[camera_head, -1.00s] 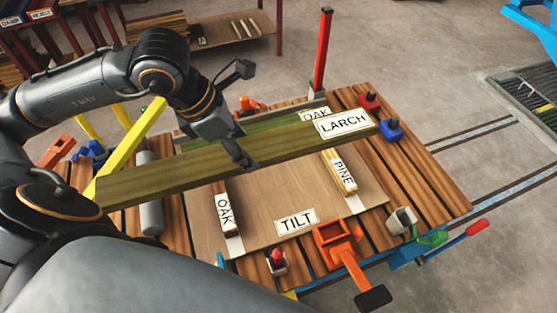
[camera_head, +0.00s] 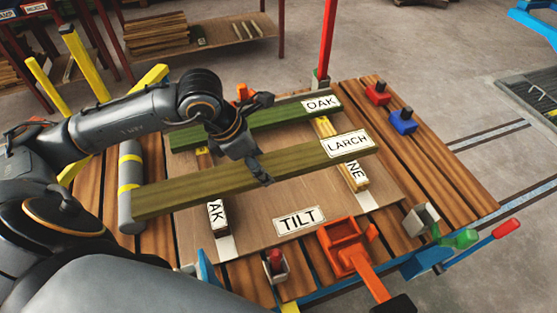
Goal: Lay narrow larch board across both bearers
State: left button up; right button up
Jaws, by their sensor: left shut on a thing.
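The larch board (camera_head: 195,190), long, narrow and greenish brown with a LARCH label, is held by my left gripper (camera_head: 260,172), which is shut on it near its middle. The board spans over both bearers: the left one labelled OAK (camera_head: 217,218), its label partly hidden, and the right PINE one (camera_head: 355,175), also partly covered. I cannot tell whether the board touches them. Its left end reaches past the left bearer to a grey cylinder. A green board labelled OAK (camera_head: 285,116) lies behind it across the far ends of the bearers. My right gripper is not in view.
The bearers stand on a brown panel labelled TILT (camera_head: 268,237) on a slatted table (camera_head: 440,180). A grey cylinder with yellow bands (camera_head: 131,200) is at the left. An orange clamp (camera_head: 345,245) is at the front; red (camera_head: 377,93) and blue (camera_head: 403,121) blocks are behind right.

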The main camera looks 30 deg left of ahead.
aim_at(271, 154)
pick_arm(q)
jog(key=w, duration=0.1)
jog(key=w+f, duration=0.1)
jog(key=w, duration=0.2)
jog(key=shift+w+d+f+p, duration=0.15)
jog(key=shift+w+f+p, duration=0.15)
jog(key=shift+p, duration=0.1)
jog(key=w+f, duration=0.4)
jog(key=f, duration=0.2)
jog(key=shift+w+f, duration=0.2)
jog(key=shift+w, duration=0.15)
notch_tip(271, 154, down, 3)
jog(key=shift+r+p, duration=0.1)
jog(key=shift+p, duration=0.5)
jog(key=o, duration=1.7)
jog(key=shift+s, duration=0.1)
jog(key=shift+o, duration=0.2)
jog(key=b+v, duration=0.1)
jog(key=v, duration=1.1)
